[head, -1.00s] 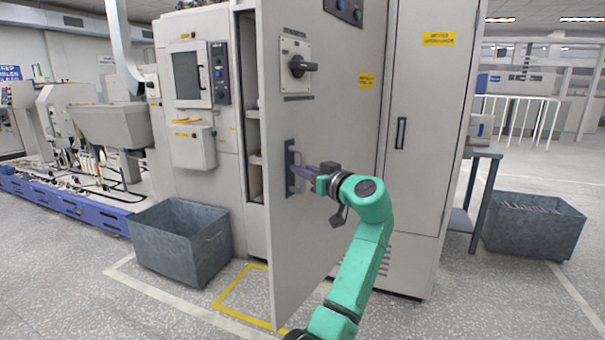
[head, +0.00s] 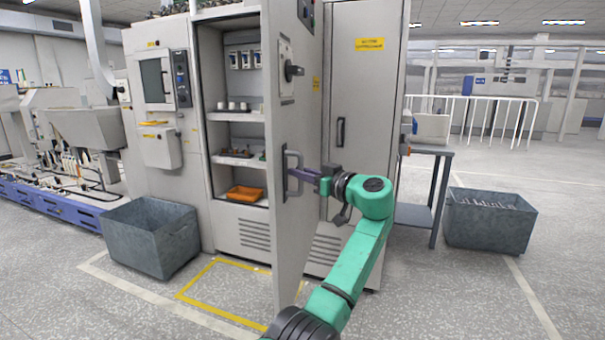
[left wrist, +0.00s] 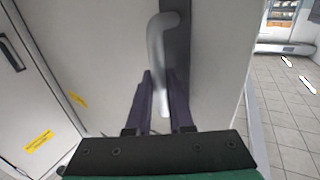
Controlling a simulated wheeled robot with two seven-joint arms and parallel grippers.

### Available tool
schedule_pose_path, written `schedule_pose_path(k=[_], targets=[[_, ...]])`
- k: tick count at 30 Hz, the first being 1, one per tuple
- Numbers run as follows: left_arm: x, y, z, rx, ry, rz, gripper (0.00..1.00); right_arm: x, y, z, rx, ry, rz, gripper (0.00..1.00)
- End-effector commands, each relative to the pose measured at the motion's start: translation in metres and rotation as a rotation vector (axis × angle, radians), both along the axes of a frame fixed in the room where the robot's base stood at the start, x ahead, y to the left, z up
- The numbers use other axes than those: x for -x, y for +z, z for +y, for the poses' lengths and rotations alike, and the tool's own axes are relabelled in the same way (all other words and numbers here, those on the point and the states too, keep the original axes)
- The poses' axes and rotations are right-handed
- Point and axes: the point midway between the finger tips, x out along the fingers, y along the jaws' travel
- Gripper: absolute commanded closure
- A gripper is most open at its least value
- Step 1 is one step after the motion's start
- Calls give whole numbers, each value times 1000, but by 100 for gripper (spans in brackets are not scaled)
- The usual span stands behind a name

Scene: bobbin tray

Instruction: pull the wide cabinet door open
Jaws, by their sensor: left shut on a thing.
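The wide cabinet door (head: 294,215) stands swung well open, seen at a steep angle in the head view. Its handle (head: 292,170) is a grey vertical bar on a dark plate, and it also shows in the left wrist view (left wrist: 156,50). My left gripper (head: 299,174) has its purple fingers shut on the lower part of the handle; the fingers lie on both sides of it in the left wrist view (left wrist: 163,100). The open cabinet (head: 205,130) shows its shelves and an orange bin (head: 244,194). My right gripper is in neither view.
A narrow closed cabinet door (head: 362,140) stands behind the wide door. A grey metal bin (head: 152,238) stands on the floor at the left, another (head: 489,220) at the right beside a side table (head: 420,213). Yellow tape (head: 205,297) marks free floor before the cabinet.

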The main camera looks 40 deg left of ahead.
Motion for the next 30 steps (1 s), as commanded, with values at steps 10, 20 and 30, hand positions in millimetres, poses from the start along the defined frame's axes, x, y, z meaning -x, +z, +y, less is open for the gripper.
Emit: schedule_pose_path(k=[10,20,30], targets=[[-1,4,0,-6,-7,-5,69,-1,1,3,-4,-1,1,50],[-1,2,0,-3,-4,-2,50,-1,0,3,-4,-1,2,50],[5,0,-62,-3,-9,-2,50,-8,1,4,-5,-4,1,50]])
